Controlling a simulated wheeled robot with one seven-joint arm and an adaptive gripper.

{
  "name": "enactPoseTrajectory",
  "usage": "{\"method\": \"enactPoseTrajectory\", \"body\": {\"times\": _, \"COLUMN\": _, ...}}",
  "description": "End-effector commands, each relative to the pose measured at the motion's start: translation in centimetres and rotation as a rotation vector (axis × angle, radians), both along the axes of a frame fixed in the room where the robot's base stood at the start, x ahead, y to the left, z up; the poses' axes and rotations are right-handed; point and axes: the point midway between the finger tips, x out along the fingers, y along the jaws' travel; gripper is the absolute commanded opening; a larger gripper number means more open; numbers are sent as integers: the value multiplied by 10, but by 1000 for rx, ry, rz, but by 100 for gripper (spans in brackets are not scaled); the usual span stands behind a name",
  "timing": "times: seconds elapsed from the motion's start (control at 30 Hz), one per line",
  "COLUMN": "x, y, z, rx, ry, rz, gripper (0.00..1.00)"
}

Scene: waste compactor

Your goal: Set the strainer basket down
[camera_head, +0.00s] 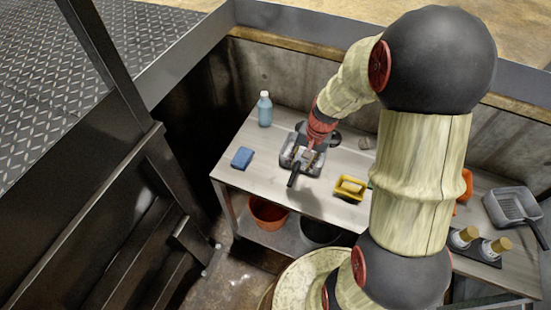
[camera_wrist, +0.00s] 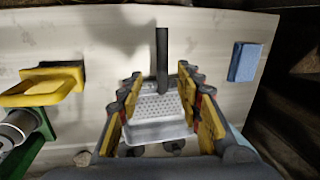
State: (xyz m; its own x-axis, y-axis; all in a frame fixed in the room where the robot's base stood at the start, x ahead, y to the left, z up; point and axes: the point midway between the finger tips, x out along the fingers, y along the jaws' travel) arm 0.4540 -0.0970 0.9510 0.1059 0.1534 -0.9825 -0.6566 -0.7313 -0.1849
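A grey metal strainer basket (camera_wrist: 156,108) with a perforated floor and a dark straight handle (camera_wrist: 162,62) lies between my gripper's fingers in the wrist view. In the head view it is over the worktable (camera_head: 250,180), its handle (camera_head: 292,178) pointing toward the front edge. My gripper (camera_wrist: 161,72) points down, its yellow-padded fingers spread on either side of the basket. The fingers overlap the basket's sides, so I cannot tell whether they press on it. Its underside is hidden, and I cannot tell whether it touches the surface below.
A blue sponge (camera_head: 242,157) and blue bottle (camera_head: 265,108) stand to the left. A yellow-handled object (camera_head: 350,187) is to the right. A grey pan (camera_head: 512,205) with a dark handle and two tan-capped containers are at the far right. Buckets (camera_head: 268,213) sit below. Bare tabletop lies near the front edge.

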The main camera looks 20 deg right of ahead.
Motion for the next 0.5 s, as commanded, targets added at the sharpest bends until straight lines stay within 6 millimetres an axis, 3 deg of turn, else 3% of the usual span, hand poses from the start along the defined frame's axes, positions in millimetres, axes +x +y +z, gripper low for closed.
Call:
{"method": "enactPoseTrajectory", "body": {"times": 0.13, "x": 8, "y": -3, "z": -3, "rx": -8, "ry": -24, "rz": -28, "gripper": 36}}
{"method": "enactPoseTrajectory", "body": {"times": 0.5, "x": 15, "y": -1, "z": -34, "rx": -9, "ry": -22, "rz": -31, "gripper": 36}}
